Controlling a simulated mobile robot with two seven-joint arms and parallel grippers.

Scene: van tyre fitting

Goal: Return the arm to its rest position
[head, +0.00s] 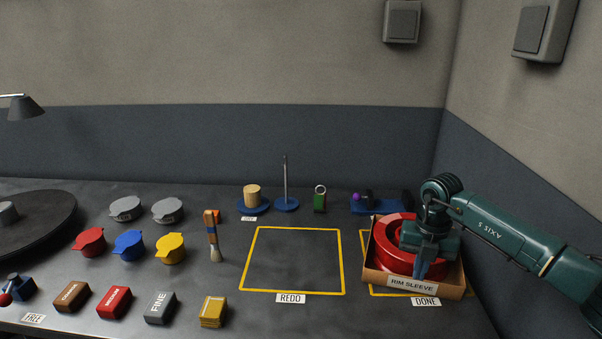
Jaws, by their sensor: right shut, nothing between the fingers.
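My right arm comes in from the right side of the head view. Its green gripper (422,271) points down over the front part of the "RIM SLEEVE" tray (455,292). The gripper is shut with nothing between its fingers. A red ring-shaped rim (387,252) lies in the tray, partly hidden behind the gripper and wrist. I cannot tell whether the fingertips touch the rim. The tray stands on the yellow-outlined area labelled "DONE" (426,301). My left gripper is not in view.
The yellow "REDO" square (292,262) is empty. Left of it are a brush (214,240), lidded pots including a yellow one (171,248), and several blocks, one marked "FINE" (160,307). A thin post on a blue base (286,203) stands behind. Walls close the back and right.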

